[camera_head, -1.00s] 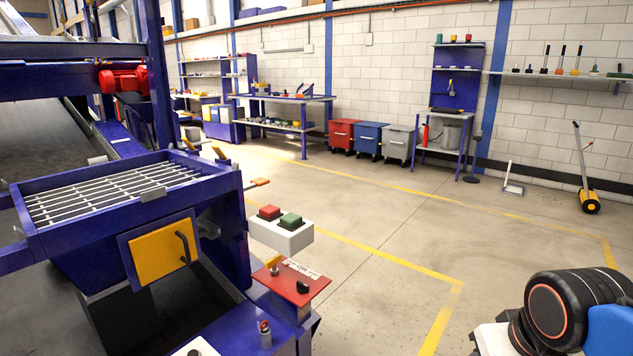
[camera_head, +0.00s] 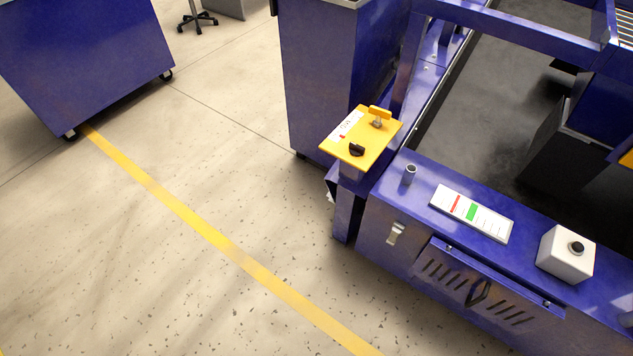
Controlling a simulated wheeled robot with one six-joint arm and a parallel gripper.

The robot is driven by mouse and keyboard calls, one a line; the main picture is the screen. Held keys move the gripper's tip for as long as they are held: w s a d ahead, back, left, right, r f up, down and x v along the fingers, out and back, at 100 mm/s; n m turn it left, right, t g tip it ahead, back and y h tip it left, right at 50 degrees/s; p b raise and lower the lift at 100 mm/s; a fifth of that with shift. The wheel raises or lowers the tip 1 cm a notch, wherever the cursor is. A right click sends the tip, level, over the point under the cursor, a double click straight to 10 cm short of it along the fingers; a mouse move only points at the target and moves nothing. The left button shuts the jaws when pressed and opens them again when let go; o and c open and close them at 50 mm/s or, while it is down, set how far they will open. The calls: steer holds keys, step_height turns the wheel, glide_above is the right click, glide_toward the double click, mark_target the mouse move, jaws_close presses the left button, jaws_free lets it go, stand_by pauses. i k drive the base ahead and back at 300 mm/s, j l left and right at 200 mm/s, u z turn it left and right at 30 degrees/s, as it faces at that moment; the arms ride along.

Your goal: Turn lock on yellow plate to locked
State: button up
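A yellow plate (camera_head: 369,140) sits on a post at the corner of the blue machine. Which way the lock is set cannot be read at this size. My gripper is not in view.
A blue machine frame (camera_head: 400,224) carries a label panel (camera_head: 471,213) and a white box with a black button (camera_head: 566,254). A blue wheeled cabinet (camera_head: 85,55) stands at upper left. A yellow floor line (camera_head: 215,236) crosses clear floor at left.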

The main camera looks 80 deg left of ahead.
mark_target(355, 149)
steer(key=u, duration=2.15)
